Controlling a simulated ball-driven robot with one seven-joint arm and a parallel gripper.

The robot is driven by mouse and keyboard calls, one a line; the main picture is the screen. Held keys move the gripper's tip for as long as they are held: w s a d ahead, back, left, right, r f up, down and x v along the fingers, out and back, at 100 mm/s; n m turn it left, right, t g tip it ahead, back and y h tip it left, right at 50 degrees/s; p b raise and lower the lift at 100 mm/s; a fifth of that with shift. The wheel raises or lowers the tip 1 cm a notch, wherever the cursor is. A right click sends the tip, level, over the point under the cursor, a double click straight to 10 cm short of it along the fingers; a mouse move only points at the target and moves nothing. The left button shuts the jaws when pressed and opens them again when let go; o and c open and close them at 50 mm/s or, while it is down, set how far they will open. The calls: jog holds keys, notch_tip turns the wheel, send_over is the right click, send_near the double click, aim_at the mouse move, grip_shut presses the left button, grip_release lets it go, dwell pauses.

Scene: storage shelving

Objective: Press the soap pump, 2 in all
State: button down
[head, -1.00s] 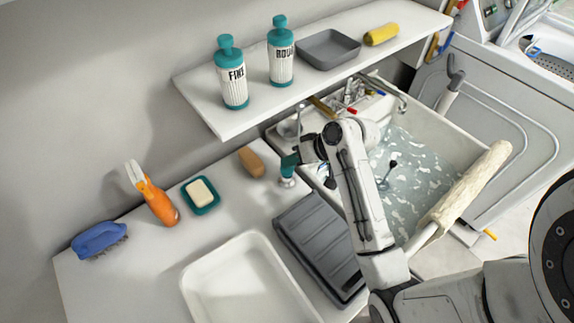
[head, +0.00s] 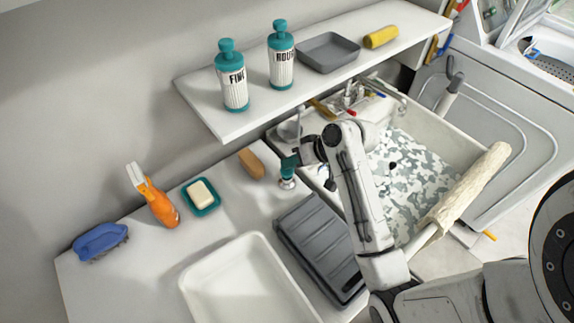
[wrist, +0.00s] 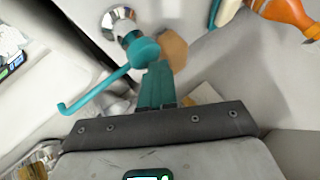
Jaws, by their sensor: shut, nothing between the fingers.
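The soap pump (head: 287,183) stands on the counter by the sink, with a chrome collar at its base. In the wrist view its round teal head (wrist: 142,49) sits beside the chrome base, and a thin teal spout reaches to the lower left. My gripper (head: 291,163) is at the pump head. In the wrist view my gripper (wrist: 157,66) shows shut teal fingers with nothing between them, their tips right at the head's edge. I cannot tell whether they press on it. In the head view, the fingers and pump head blend together.
The sink (head: 440,140) with suds lies right of the pump; a grey ribbed board (head: 312,240) lies in front. A brown block (head: 251,163) is close behind left. The shelf (head: 215,122) with two bottles overhangs behind. A soap dish (head: 212,207) and orange spray bottle (head: 160,207) stand left.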

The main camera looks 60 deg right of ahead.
jog(key=shift+r+p, duration=0.8)
jog(key=shift+r, duration=0.1)
notch_tip(320, 180, up, 5)
jog(key=p, duration=0.5)
dwell(0.6)
